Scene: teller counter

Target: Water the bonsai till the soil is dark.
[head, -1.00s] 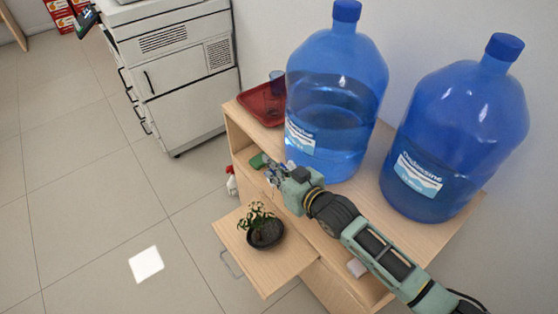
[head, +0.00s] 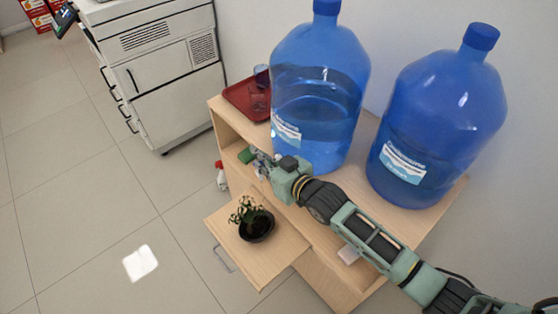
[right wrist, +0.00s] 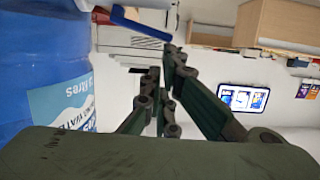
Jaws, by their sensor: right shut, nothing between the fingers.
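The bonsai (head: 250,218) stands upright in a dark round pot on a pulled-out wooden shelf (head: 283,262). Its soil is too small and shaded to judge. My right gripper (head: 257,163) is shut and empty. It is at the front edge of the wooden cabinet, above and behind the bonsai and in front of the left water bottle. Its fingers also show in the right wrist view (right wrist: 163,75), close together, with nothing between them. My left gripper is out of view. No watering can is clearly seen.
Two big blue water bottles (head: 322,95) (head: 436,120) stand on the cabinet top (head: 365,192). A red tray (head: 243,100) with clear cups lies at its left end. A green object (head: 245,156) is near my gripper. A white-and-red bottle (head: 222,178) is beside the cabinet.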

